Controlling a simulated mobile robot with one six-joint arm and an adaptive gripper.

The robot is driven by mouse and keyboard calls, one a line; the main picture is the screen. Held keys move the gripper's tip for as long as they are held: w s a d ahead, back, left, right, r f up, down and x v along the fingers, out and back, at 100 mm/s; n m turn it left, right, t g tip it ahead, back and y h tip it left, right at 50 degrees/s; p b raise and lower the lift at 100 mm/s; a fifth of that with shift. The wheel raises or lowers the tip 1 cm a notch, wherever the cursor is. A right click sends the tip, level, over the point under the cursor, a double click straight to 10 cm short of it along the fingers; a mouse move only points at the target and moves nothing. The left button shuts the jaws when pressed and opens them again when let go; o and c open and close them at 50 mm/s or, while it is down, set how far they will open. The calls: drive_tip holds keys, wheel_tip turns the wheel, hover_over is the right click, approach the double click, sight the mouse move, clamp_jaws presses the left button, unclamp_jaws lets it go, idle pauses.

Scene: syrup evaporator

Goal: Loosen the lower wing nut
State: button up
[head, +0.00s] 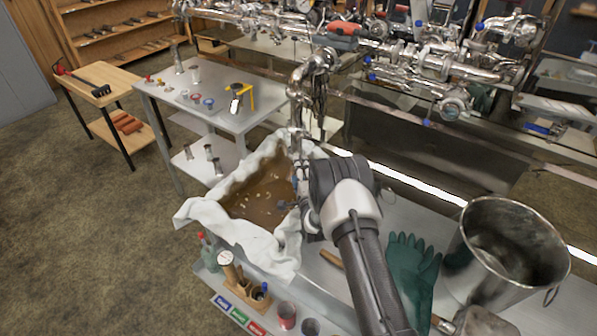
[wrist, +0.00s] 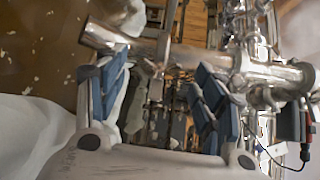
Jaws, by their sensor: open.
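My gripper (wrist: 158,90) is open in the wrist view, its blue-padded fingers set wide apart with nothing held between them. A shiny steel pipe (wrist: 185,55) crosses just beyond the fingertips. A thin upright metal piece stands in front of the pipe between the fingers; I cannot tell whether it is part of a clamp. In the head view my gripper (head: 290,205) is beside the lower end of the vertical steel pipework (head: 305,115), over the right side of the cloth-lined tank. I cannot make out the lower wing nut; it is too small or hidden by my arm.
A white filter cloth (head: 275,255) drapes over the tank holding brown liquid (head: 262,195). Green gloves (head: 412,265) and a steel bucket (head: 505,250) are at the right. A wooden tool holder (head: 245,290) stands in front. A metal side table (head: 225,122) is behind left. Open floor lies left.

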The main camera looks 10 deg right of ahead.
drive_tip(key=shift+w+f, duration=0.1)
drive_tip(key=shift+w, duration=1.15)
drive_tip(key=shift+c, duration=0.5)
drive_tip(key=c, duration=1)
drive_tip(key=shift+w+a+r+n+g+h+p, duration=0.1)
drive_tip(key=shift+r+n+g+h+p, duration=0.15)
drive_tip(key=shift+n+g+p, duration=0.6)
drive_tip(key=shift+s+a+r+n+g+h+p, duration=0.15)
drive_tip(key=shift+g+p, duration=0.4)
drive_tip(key=shift+g, duration=0.65)
drive_tip(key=shift+w+d+r+n+g+h+p, duration=0.15)
drive_tip(key=shift+n+g+h+p, duration=0.15)
drive_tip(key=shift+n+g+p, duration=0.55)
drive_tip(key=shift+f+m+g, duration=0.1)
drive_tip(key=shift+m+g, duration=0.15)
drive_tip(key=shift+g, duration=0.25)
